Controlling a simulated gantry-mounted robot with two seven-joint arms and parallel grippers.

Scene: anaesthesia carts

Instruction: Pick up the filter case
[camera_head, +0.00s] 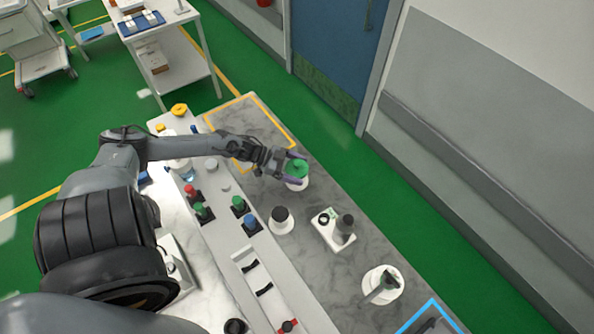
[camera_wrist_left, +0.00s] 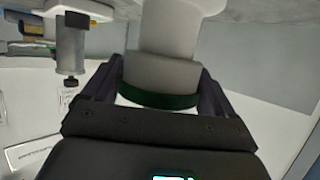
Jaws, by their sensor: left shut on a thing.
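The filter case appears to be the round piece with a green top (camera_head: 297,168) near the back edge of the grey marble worktop (camera_head: 330,268). My left gripper (camera_head: 295,171) is shut on it, with one finger on each side. In the left wrist view it shows as a grey cylinder (camera_wrist_left: 160,74) with a dark green band, between the fingers of my left gripper (camera_wrist_left: 158,85). A wider white part adjoins the cylinder. I cannot tell whether the piece rests on the worktop or is raised. My right gripper is not in view.
Several knobs with red, green and blue tops stand on the white strip (camera_head: 224,233). A dark-topped white pot (camera_head: 282,220), a white block with a dark knob (camera_head: 333,229) and a white round dish (camera_head: 383,293) stand nearby. A yellow-outlined area (camera_head: 238,104) is largely clear.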

